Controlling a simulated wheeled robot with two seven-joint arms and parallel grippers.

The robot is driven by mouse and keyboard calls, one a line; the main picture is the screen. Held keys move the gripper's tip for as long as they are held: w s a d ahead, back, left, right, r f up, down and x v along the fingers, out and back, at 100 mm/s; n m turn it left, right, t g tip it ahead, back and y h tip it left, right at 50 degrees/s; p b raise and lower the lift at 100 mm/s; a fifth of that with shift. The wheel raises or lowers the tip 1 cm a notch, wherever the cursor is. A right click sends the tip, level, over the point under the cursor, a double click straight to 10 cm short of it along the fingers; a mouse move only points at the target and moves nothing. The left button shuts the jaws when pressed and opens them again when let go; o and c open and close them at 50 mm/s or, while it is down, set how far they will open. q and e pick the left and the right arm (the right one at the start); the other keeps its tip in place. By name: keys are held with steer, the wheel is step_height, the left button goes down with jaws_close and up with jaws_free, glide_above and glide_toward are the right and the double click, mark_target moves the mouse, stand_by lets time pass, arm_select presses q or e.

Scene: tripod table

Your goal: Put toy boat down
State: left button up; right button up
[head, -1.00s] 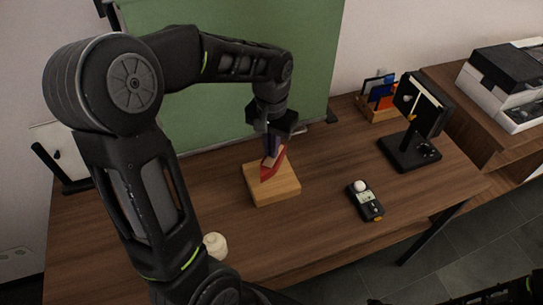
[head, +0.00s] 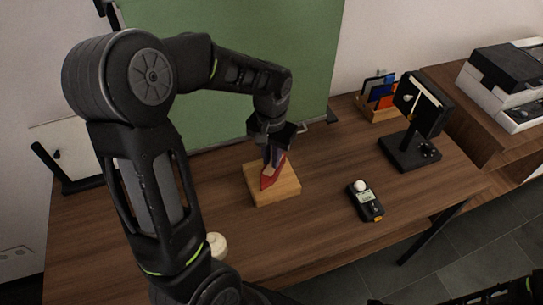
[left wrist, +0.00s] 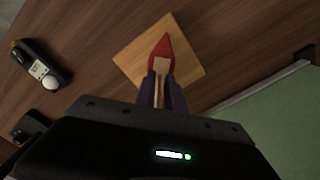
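The toy boat (head: 269,180), with a red hull and a pale cabin, is at the wooden block (head: 285,194) on the table. Its hull looks to be on the block's top or just above it; I cannot tell which. My left gripper (head: 272,160) points down over the boat. In the left wrist view the two dark fingers (left wrist: 162,90) stand on either side of the boat's pale cabin, and the red bow (left wrist: 166,47) shows beyond them over the block (left wrist: 190,66). The boat's rear is hidden by the gripper.
A handheld light meter (head: 366,202) lies right of the block. A black stand (head: 410,152) and a wooden holder (head: 378,114) are farther right. A cream object (head: 216,246) is near my left arm. A green board (head: 235,75) stands behind.

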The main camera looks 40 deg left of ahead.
arm_select(q)
steer(key=shift+o, duration=1.2)
steer(key=shift+r, duration=0.1)
steer(key=shift+r, duration=0.2)
step_height(320, 180, up, 12)
steer(key=shift+f, duration=0.1)
stand_by(0.9)
